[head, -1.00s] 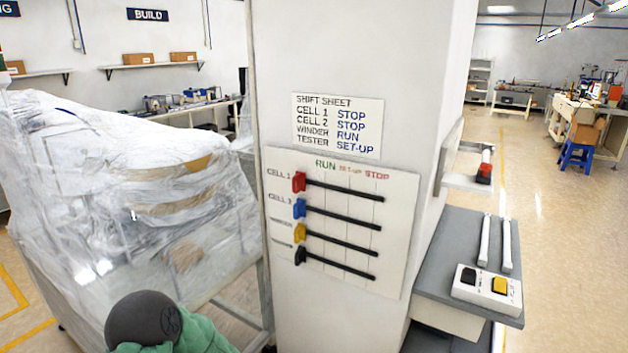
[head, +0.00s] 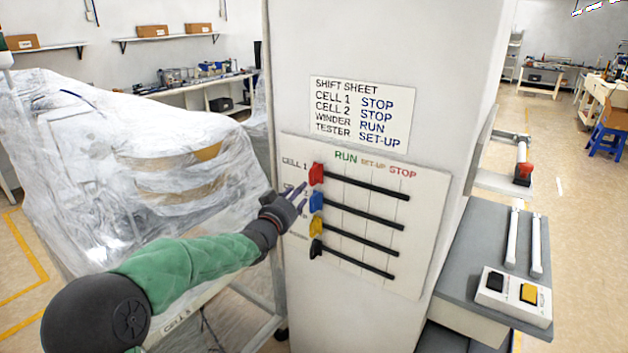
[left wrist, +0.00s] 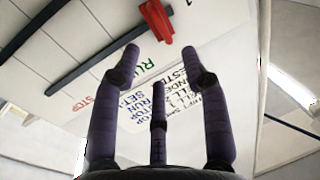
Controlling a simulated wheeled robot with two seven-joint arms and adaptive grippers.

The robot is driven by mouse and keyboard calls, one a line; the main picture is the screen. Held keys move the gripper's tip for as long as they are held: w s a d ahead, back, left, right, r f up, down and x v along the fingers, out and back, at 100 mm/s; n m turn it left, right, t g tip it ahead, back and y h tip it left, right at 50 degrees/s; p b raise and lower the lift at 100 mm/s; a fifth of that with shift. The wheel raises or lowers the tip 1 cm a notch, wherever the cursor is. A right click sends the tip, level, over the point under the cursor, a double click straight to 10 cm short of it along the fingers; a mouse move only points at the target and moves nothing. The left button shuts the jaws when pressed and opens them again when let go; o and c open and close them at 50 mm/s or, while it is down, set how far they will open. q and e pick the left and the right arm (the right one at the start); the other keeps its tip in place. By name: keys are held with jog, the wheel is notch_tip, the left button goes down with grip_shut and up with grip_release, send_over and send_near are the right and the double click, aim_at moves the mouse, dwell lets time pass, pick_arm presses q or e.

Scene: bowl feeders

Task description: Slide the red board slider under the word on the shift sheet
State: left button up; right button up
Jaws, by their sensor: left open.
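The red slider (head: 317,174) sits at the left end of the top black track, in the row marked CELL 1, by the RUN end of the board (head: 425,260). The board heads its columns RUN, SET-UP and STOP. The shift sheet (head: 357,115) above reads CELL 1 STOP, CELL 2 STOP, WINDER RUN, TESTER SET-UP. My left gripper (head: 300,197) is open and empty just left of the sliders, its fingers partly covering the row labels. In the left wrist view the red slider (left wrist: 155,20) shows beyond the spread fingers (left wrist: 165,62), apart from them. My right gripper is out of view.
Blue (head: 316,201), yellow (head: 316,226) and black (head: 316,248) sliders sit close below at their tracks' left ends. A plastic-wrapped machine (head: 130,160) stands left of the pillar. A grey bench (head: 470,260) with a button box (head: 514,295) stands right.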

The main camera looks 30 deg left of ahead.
aim_at(312, 179)
pick_arm(q)
jog(key=w, duration=0.6)
jog(key=w+a, duration=0.1)
jog(key=w, duration=0.2)
jog(key=shift+w+f+b, duration=0.1)
jog(key=shift+w+b, duration=0.05)
jog(key=shift+b, duration=0.15)
grip_shut()
